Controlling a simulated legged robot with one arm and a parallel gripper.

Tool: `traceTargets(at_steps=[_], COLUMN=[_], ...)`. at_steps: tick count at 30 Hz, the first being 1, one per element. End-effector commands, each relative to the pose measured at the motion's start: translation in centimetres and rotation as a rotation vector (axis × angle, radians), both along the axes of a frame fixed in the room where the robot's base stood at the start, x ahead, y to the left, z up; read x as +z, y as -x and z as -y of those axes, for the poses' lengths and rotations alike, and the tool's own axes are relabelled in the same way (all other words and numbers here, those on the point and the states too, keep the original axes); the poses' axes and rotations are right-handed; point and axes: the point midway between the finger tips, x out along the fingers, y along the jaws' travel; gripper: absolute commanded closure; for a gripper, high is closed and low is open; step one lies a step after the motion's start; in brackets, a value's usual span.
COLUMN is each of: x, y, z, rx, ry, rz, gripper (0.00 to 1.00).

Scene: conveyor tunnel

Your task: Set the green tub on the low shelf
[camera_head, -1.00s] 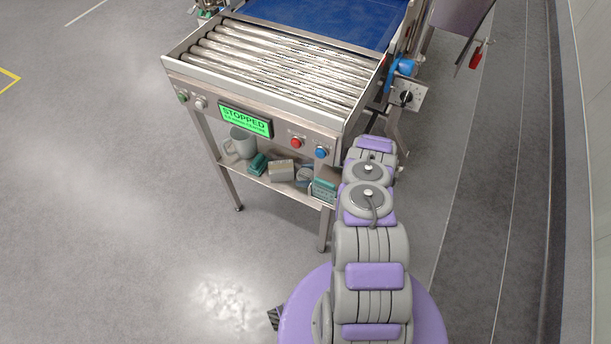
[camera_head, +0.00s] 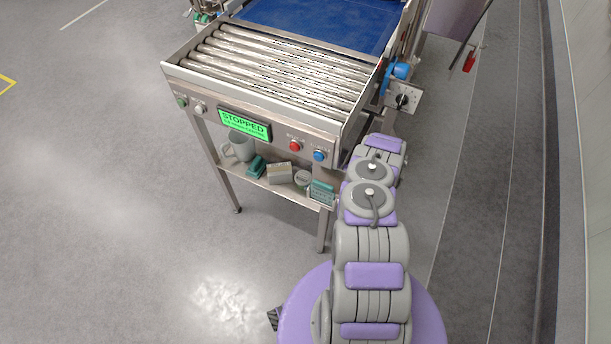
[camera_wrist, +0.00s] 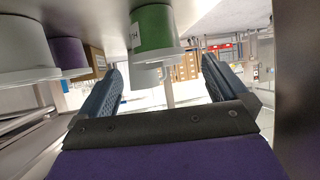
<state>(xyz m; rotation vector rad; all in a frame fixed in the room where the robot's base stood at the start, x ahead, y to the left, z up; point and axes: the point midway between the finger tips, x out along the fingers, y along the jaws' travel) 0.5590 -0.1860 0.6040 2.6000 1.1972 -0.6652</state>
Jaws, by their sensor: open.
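The green tub (camera_wrist: 153,28) with a white lid shows at the top middle of the wrist view, which looks upside down. My gripper (camera_wrist: 160,64) is open, its two dark ribbed fingers apart, with the tub in line with the gap between them. I see no contact with the tub. In the head view my arm hides the gripper, and I cannot pick out the green tub. The low shelf (camera_head: 258,184) is under the roller conveyor.
The low shelf holds a grey mug (camera_head: 240,146), a grey box (camera_head: 279,173), a round tin (camera_head: 302,178) and teal items (camera_head: 321,193). In the wrist view, a purple tub (camera_wrist: 68,54), a white-lidded tub (camera_wrist: 25,55) and a brown box (camera_wrist: 96,60) stand left of the green tub.

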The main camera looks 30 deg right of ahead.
Motion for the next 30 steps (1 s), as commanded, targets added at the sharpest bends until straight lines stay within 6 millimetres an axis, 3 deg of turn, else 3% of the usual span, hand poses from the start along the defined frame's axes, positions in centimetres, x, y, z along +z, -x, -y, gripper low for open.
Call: traceTargets(at_steps=[6,12,30], x=[2.2,3.0,3.0], y=[2.3,3.4,3.6], z=[3.0,4.1,4.3], rx=[-0.004,0.0,0.0], ry=[0.003,0.001,0.002], rz=[0.0,0.0,-0.001], gripper=[0.0,0.0,0.0])
